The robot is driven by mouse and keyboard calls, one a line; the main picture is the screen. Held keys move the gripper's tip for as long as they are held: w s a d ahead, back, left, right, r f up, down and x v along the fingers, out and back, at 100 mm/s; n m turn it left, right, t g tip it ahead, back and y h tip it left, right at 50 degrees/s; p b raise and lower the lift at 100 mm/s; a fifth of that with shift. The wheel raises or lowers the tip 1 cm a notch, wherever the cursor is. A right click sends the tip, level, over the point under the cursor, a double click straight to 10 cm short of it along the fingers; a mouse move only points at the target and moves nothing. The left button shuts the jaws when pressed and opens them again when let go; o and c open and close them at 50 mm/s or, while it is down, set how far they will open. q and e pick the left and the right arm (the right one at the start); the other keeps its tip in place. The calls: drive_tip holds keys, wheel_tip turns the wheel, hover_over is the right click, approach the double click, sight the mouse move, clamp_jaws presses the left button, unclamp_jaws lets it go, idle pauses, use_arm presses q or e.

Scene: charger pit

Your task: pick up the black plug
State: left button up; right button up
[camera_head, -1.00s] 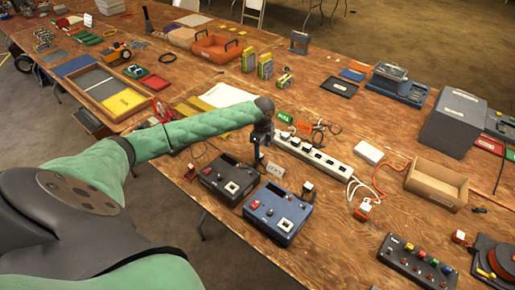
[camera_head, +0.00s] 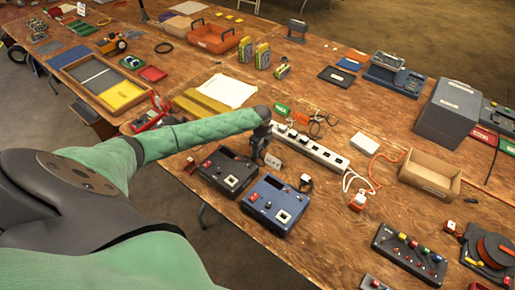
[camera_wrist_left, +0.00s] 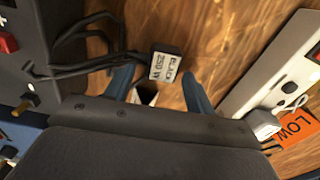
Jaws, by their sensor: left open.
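The black plug (camera_wrist_left: 166,66) shows in the left wrist view, with a white label reading "BLACK 250 W". It lies on the wooden table, with dark cables running left from it. My left gripper (camera_wrist_left: 157,88) is open, its blue fingers on either side of and just short of the plug; I see no contact. In the head view my left gripper (camera_head: 260,156) points down over the table, beside the plug's white label (camera_head: 273,161). The gripper partly hides the plug there. My right gripper is in neither view.
A white power strip (camera_head: 310,147) lies to the right of the gripper, also in the wrist view (camera_wrist_left: 285,60). An orange LOW tag (camera_wrist_left: 298,126) is by it. A black control box (camera_head: 228,172) and a blue one (camera_head: 275,203) stand close in front.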

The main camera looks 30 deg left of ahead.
use_arm(q)
drive_tip(key=shift+a+f, duration=0.1)
drive_tip(key=shift+f, duration=0.25)
drive_tip(key=shift+c, duration=0.4)
drive_tip(key=c, duration=1)
drive_tip(key=shift+r, duration=0.15)
drive_tip(key=shift+c, duration=0.2)
